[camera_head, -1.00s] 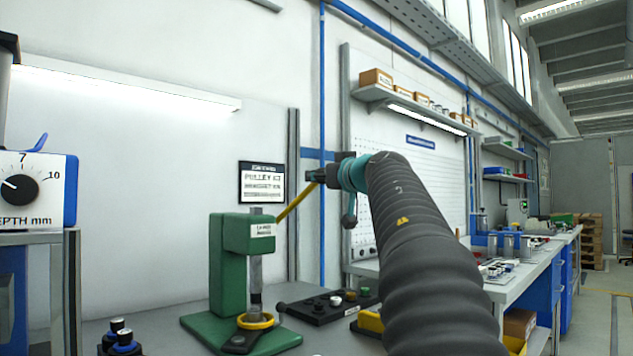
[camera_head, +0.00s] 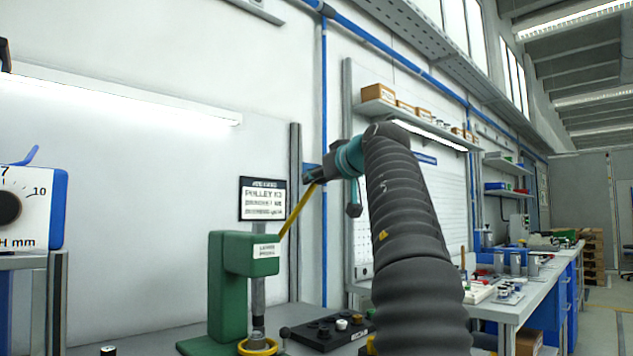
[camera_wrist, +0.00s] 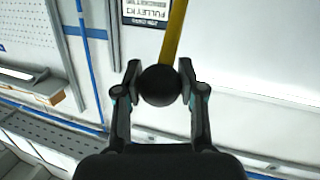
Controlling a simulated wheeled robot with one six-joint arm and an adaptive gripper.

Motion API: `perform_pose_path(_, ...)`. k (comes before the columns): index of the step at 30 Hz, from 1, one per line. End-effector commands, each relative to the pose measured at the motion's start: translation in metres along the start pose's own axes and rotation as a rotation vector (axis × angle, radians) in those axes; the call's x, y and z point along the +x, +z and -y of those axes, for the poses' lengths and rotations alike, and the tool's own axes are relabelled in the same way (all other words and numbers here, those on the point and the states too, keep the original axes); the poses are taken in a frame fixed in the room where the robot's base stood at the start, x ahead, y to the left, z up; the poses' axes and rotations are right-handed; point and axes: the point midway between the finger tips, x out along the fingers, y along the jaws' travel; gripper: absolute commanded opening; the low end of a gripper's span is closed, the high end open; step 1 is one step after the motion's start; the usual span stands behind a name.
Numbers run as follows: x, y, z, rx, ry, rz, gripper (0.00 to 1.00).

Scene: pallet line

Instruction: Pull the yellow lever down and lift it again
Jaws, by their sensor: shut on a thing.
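The green lever press (camera_head: 232,285) stands on the bench, with a label on its head and a grey ram pointing down over a yellow ring (camera_head: 258,347) on its base. The yellow lever (camera_head: 298,213) slants steeply up and right from the press head. My gripper (camera_head: 311,181) is at the lever's upper end, above and right of the press. In the wrist view, my gripper (camera_wrist: 160,84) is shut on the black ball knob (camera_wrist: 160,87), one finger on each side, and the yellow lever (camera_wrist: 174,36) runs away from the knob.
A black tray with round pieces (camera_head: 335,328) lies right of the press. A white dial box (camera_head: 35,208) stands at the left. A sign (camera_head: 262,199) hangs behind the lever. A shelf with boxes (camera_head: 378,107) is above my arm. Air around the lever looks clear.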

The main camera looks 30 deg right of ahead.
Motion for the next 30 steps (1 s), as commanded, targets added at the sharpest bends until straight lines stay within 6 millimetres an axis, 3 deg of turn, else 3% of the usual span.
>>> perform_pose_path(20,-0.002,-0.007,0.008,-0.009,-0.009,0.009,0.00)
perform_pose_path(21,-0.002,-0.007,0.008,-0.009,-0.010,0.008,0.42)
perform_pose_path(24,-0.001,-0.006,0.009,-0.009,-0.011,0.009,0.65)
perform_pose_path(30,0.000,-0.005,0.009,-0.008,-0.014,0.011,0.65)
